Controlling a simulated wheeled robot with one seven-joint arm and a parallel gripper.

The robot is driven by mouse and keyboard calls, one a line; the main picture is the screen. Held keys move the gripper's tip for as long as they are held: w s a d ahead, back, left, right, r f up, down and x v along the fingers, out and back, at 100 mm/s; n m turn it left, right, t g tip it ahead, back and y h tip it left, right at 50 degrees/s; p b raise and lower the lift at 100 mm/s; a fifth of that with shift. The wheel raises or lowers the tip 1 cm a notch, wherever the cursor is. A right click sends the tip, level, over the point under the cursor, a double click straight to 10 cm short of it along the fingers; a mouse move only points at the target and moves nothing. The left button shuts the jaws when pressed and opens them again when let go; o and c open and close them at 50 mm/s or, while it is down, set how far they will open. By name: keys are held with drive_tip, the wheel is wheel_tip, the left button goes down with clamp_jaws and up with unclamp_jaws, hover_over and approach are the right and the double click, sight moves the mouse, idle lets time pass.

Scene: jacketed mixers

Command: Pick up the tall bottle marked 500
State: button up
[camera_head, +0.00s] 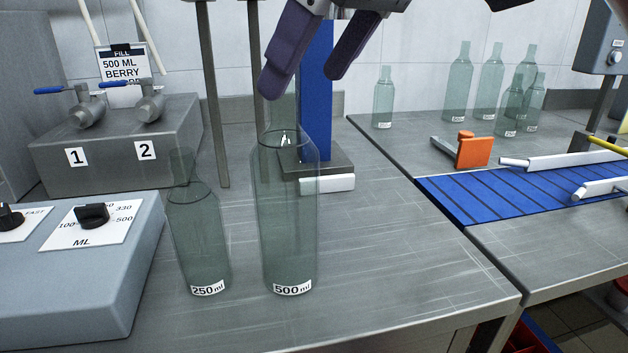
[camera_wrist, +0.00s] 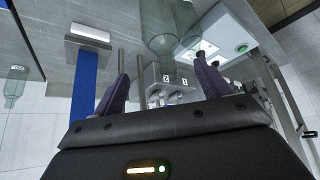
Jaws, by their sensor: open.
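The tall clear greenish bottle marked 500 ml (camera_head: 287,230) stands upright on the steel bench in the head view. A shorter bottle marked 250 ml (camera_head: 200,240) stands just to its left. My gripper (camera_head: 303,87) is open and empty, its two dark purple fingers spread above the top of the 500 bottle, in front of the blue post. In the wrist view my gripper (camera_wrist: 163,70) shows its fingers apart with nothing between them. A clear bottle (camera_wrist: 168,18) shows beyond the fingers there; its label cannot be read.
A blue post (camera_head: 316,90) with a steel base stands close behind the 500 bottle. A valve block marked 1 and 2 (camera_head: 115,160) and a dial box (camera_head: 60,280) are at left. Several bottles (camera_head: 460,85) stand back right, near a blue conveyor (camera_head: 520,190). The bench right of the 500 bottle is clear.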

sight(275, 127)
drive_tip(key=b+x, duration=0.1)
drive_tip(key=x, duration=0.1)
drive_tip(key=b+x, duration=0.1)
drive_tip(key=x, duration=0.4)
drive_tip(key=shift+s+a+f+b, duration=0.2)
drive_tip(key=shift+s+a+b, duration=0.1)
drive_tip(key=shift+a+b, duration=0.1)
drive_tip(key=shift+c, duration=0.2)
drive_tip(key=shift+f, duration=0.1)
clamp_jaws()
